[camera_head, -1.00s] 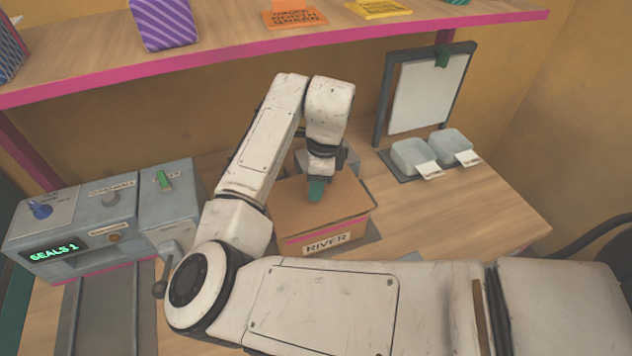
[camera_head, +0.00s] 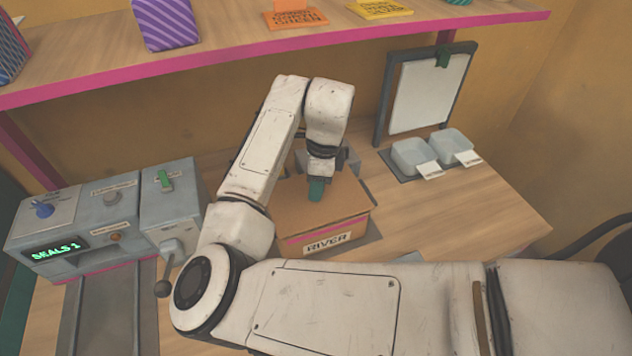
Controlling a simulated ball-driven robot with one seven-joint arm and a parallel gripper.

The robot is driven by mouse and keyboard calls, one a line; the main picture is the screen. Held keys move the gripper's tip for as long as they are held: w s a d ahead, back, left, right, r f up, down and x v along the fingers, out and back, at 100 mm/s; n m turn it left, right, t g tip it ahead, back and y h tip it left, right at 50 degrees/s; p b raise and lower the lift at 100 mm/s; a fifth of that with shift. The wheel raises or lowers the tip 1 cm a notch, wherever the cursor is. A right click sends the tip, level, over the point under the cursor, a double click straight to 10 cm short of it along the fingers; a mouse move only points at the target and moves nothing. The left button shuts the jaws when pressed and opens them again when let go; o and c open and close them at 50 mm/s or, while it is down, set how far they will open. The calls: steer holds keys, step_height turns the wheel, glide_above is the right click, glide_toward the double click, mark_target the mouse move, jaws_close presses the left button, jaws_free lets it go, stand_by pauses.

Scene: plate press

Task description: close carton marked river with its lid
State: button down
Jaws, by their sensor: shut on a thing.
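The carton marked RIVER (camera_head: 327,241) stands on a dark mat on the table, in the middle of the picture, with a pink stripe above its label. Its brown lid (camera_head: 285,208) lies over the top of the carton and looks nearly level. My gripper (camera_head: 316,188) is over the lid, shut on a teal piece that shows at the lid's top, probably its handle. Whether the lid's far edge sits flush is hidden by my gripper and arm.
A grey machine (camera_head: 85,230) with a SEALS 1 display and a lever stands at the left. Two pale bins (camera_head: 412,155) and a clipboard (camera_head: 428,95) are at the right. A pink-edged shelf (camera_head: 230,55) spans the back.

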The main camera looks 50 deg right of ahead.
steer(key=shift+f, duration=0.5)
stand_by(1.2)
steer(key=shift+c, duration=0.9)
jaws_free()
steer(key=shift+r, duration=0.15)
steer(key=shift+r+p, duration=1.85)
steer(key=shift+r, duration=1.55)
steer(key=shift+c, duration=0.3)
jaws_close()
